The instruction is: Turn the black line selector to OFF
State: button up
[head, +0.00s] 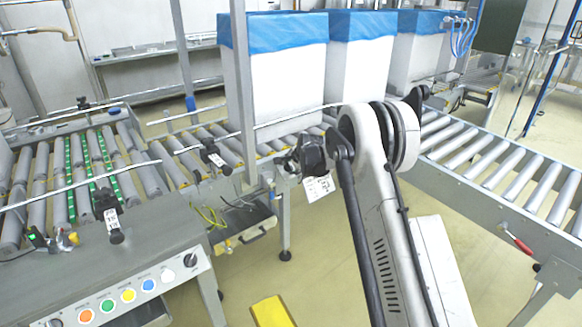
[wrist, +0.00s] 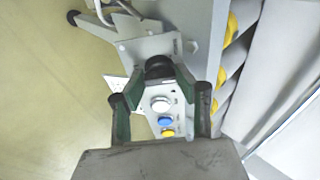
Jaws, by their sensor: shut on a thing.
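The black line selector (wrist: 158,66) sits at the top of a light control panel in the wrist view. My gripper (wrist: 161,76) has one dark finger on each side of it and is shut on it. The selector's pointer and its OFF mark cannot be read, as the fingers cover part of it. In the head view, a black selector knob (head: 190,260) with no gripper on it shows at the right end of a button panel. My arm stands right of centre there, and my gripper is not clearly seen.
White (wrist: 160,104), blue (wrist: 164,121) and yellow (wrist: 167,132) buttons lie close below the gripped selector. A printed white card (wrist: 115,86) is beside the panel. Yellow-ended rollers (wrist: 228,28) run along the right. White boxes with blue liners (head: 285,85) stand on the conveyor.

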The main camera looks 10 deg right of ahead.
jog(key=o, duration=0.9)
jog(key=shift+c, duration=0.2)
jog(key=v, duration=1.2)
